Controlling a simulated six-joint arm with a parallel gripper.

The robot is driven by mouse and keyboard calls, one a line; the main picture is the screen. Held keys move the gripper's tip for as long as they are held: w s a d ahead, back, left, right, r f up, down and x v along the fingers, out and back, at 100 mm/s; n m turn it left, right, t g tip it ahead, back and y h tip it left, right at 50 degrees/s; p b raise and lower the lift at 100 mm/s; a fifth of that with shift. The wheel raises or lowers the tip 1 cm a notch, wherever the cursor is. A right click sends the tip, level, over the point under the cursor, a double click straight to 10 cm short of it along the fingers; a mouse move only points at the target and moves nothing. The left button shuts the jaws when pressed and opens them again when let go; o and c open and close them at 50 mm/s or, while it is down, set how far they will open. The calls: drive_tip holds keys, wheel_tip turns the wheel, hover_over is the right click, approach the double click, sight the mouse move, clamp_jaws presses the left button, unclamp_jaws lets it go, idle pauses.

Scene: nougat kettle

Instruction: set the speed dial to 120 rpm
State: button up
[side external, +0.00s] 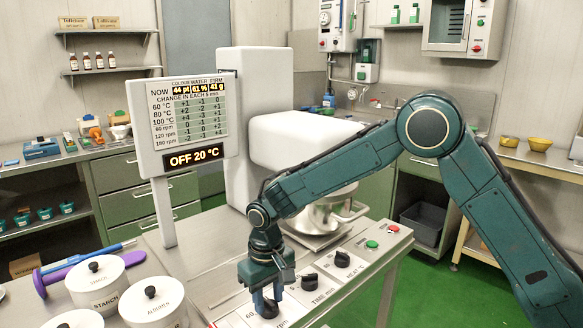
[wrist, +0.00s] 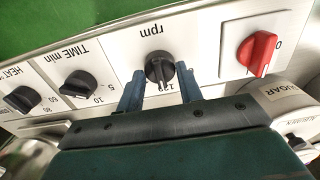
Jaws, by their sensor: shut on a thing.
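The black speed dial (wrist: 160,68), labelled rpm, sits between the two blue fingers of my gripper (wrist: 160,88) in the wrist view. The fingers are shut on it, one at each side. Its ridge runs roughly up and down in that picture, its lower end close to a partly covered number that looks like 120. The other speed numbers are hidden by my fingers. In the side external view my gripper (side external: 264,296) points down at the front of the panel, over the dial (side external: 267,309). The display board (side external: 185,125) reads OFF 20 °C.
The TIME dial (wrist: 81,85) and HEAT dial (wrist: 22,99) stand in a row beside the speed dial. A red switch (wrist: 257,53) is on its other side. White lidded pots (side external: 97,284) stand close to the panel's left end. The kettle (side external: 325,215) is behind the panel.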

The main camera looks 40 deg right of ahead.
sight(269, 301)
drive_tip(key=shift+w, duration=0.1)
drive_tip(key=o, duration=1)
drive_tip(key=shift+r, duration=0.1)
wheel_tip(269, 301, up, 14)
idle(0.5)
